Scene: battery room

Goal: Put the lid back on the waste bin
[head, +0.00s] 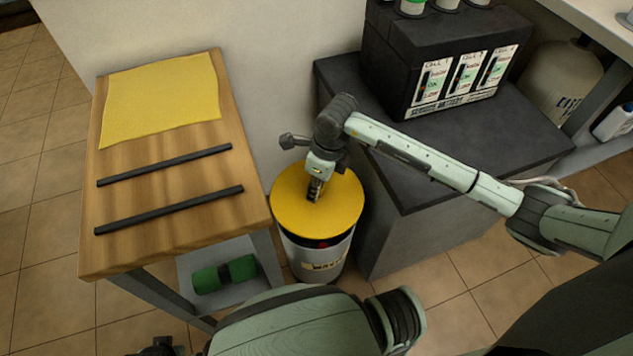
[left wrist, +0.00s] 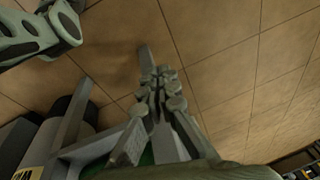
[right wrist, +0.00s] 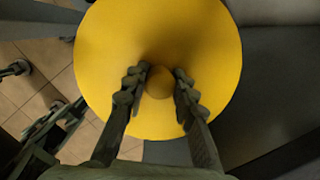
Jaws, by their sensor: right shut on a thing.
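The waste bin (head: 318,262) is a white cylinder with a dark band near its top and a label on its front. It stands on the floor between the wooden table and the dark cabinet. The round yellow lid (head: 290,205) is over the bin's top; I cannot tell whether it is fully seated. My right gripper (head: 314,192) comes down on the lid from above. In the right wrist view its fingers are shut on the round knob (right wrist: 159,82) in the middle of the lid (right wrist: 205,55). My left gripper (left wrist: 158,75) looks shut and empty, low beside the table.
The wooden table (head: 170,225) holds a yellow cloth (head: 160,95) and two dark bars. A green roll (head: 224,274) lies on its lower shelf. The dark cabinet (head: 440,185) to the right bears a battery (head: 440,70). Tiled floor shows in front.

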